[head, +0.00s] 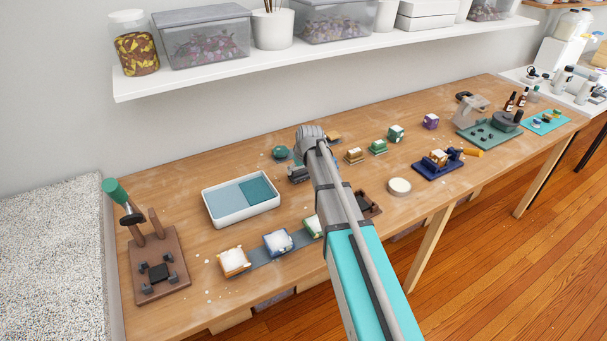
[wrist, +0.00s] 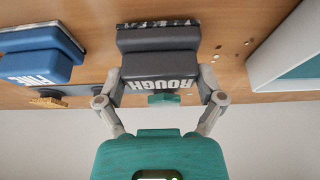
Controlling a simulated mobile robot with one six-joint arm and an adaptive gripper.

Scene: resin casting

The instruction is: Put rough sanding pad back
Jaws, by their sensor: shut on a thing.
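The rough sanding pad is a dark grey block (wrist: 158,45) marked "ROUGH", with a speckled edge. It is in the middle of the wrist view, and a small part shows in the head view (head: 298,175) beside my arm. My gripper (wrist: 161,80) is shut on it, one finger on each side. In the head view my gripper (head: 303,165) is low over the middle of the table, mostly hidden by my wrist. I cannot tell whether the pad touches the table. A blue pad (wrist: 38,53) marked "FINE" lies apart from it, at left in the wrist view.
A white tray (head: 212,213) with blue and teal sections stands left of my gripper. A teal object (head: 281,152) is just behind. Small coloured blocks (head: 378,147) and a round pale disc (head: 400,186) lie to the right. A wall shelf (head: 300,56) runs above the back.

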